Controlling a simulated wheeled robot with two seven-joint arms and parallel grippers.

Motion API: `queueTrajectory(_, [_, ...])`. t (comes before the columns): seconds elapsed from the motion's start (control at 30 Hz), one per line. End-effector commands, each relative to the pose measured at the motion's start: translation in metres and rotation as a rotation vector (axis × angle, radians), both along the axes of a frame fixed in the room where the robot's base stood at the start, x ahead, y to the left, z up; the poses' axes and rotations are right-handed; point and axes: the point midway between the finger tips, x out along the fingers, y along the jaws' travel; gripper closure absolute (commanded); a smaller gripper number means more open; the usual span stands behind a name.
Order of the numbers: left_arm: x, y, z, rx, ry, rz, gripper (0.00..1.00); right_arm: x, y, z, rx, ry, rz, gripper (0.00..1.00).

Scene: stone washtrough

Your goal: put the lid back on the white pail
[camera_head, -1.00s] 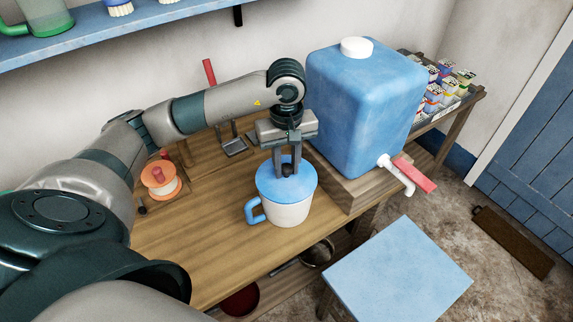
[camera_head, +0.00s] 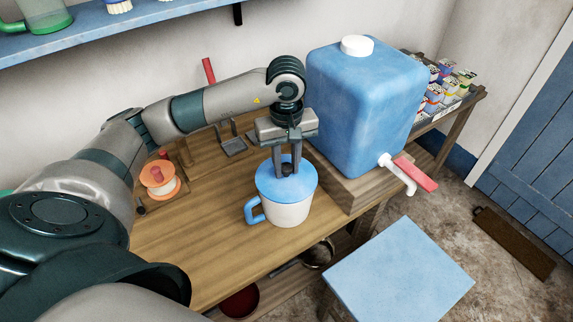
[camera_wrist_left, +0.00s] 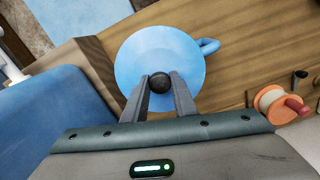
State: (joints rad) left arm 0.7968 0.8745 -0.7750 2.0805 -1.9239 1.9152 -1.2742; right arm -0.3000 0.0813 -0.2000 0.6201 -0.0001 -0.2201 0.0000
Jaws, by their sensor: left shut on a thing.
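The white pail (camera_head: 288,213) stands upright on the wooden bench, with a blue handle at its left side. The blue lid (camera_head: 268,184) lies over the pail's mouth and looks level; I cannot tell whether it is fully seated. My left gripper (camera_head: 287,171) points down from above and is shut on the lid's dark round knob (camera_wrist_left: 160,83). In the left wrist view the lid (camera_wrist_left: 150,50) hides the pail's opening, and the blue handle shows beside it. My right gripper is not in view.
A big blue water container (camera_head: 360,110) with a red-handled tap stands close to the right of the pail. An orange spool (camera_head: 158,179) sits to the left. A blue stool (camera_head: 400,270) stands in front. The bench's front left is clear.

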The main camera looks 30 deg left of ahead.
Motion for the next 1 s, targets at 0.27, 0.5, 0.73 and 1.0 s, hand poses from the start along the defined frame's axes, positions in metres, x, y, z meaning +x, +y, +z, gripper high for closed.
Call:
queueTrajectory(0.27, [0.0000, 0.0000, 0.0002, 0.000, 0.000, 0.000, 0.97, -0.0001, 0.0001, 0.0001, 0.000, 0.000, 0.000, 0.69])
queueTrajectory(0.5, [0.0000, 0.0000, 0.0001, 0.000, 0.000, 0.000, 0.53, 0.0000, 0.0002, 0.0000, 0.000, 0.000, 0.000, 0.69])
queueTrajectory(0.73, [-0.0001, -0.0001, 0.0000, 0.000, 0.000, 0.000, 0.44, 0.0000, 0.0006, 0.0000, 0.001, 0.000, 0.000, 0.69])
queueTrajectory(1.0, [-0.0001, -0.0001, 0.0000, 0.000, 0.000, 0.000, 0.34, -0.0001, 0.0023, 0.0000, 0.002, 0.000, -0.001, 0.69])
